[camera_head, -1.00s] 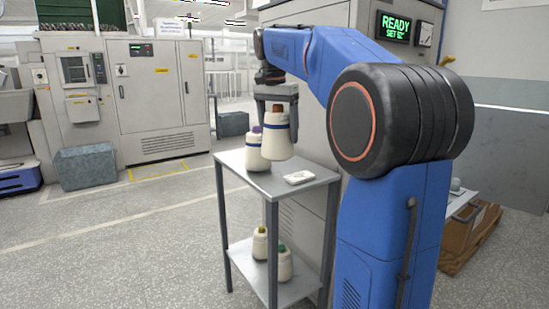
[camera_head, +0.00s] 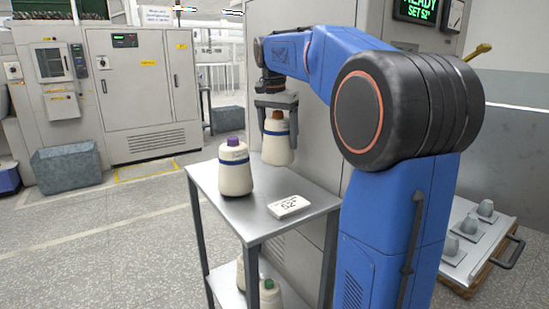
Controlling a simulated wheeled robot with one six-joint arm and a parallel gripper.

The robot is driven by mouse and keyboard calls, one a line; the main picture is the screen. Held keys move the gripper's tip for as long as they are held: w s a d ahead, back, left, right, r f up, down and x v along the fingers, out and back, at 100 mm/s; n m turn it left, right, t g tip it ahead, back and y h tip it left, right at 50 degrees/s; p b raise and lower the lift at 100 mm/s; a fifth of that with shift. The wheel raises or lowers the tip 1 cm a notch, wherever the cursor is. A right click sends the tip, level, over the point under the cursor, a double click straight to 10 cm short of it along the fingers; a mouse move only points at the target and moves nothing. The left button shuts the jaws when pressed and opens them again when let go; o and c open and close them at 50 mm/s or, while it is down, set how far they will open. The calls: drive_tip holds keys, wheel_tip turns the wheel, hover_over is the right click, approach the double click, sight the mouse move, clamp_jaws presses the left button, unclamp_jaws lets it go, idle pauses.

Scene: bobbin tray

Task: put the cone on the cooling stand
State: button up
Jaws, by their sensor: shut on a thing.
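My gripper (camera_head: 277,110) is shut on a cream cone with a brown top (camera_head: 277,148). It holds this cone upright, over the back part of the grey metal stand (camera_head: 283,224). I cannot tell whether its base touches the stand's top. Another cream cone with a purple top and a blue band (camera_head: 235,172) stands upright on the top, to the left and nearer to me. A white card reading 52° (camera_head: 288,206) lies at the front right of the top. The lower shelf (camera_head: 226,280) holds a green-topped cone (camera_head: 269,293) and another partly hidden one.
A tall grey cabinet with a READY SET 52° display (camera_head: 417,10) stands close behind the stand. A tray with several grey pieces (camera_head: 474,252) is at the right. Grey bins and machines stand at the left. Open floor (camera_head: 110,240) lies left of the stand.

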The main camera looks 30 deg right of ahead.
sight(275, 114)
drive_tip(key=shift+f, duration=2.7)
drive_tip(key=shift+f, duration=0.1)
drive_tip(key=o, duration=1.3)
drive_tip(key=shift+o, duration=0.2)
drive_tip(key=r, duration=0.4)
drive_tip(key=a+r, duration=0.1)
drive_tip(key=r, duration=0.7)
drive_tip(key=shift+s+a, duration=0.35)
drive_tip(key=shift+s, duration=0.05)
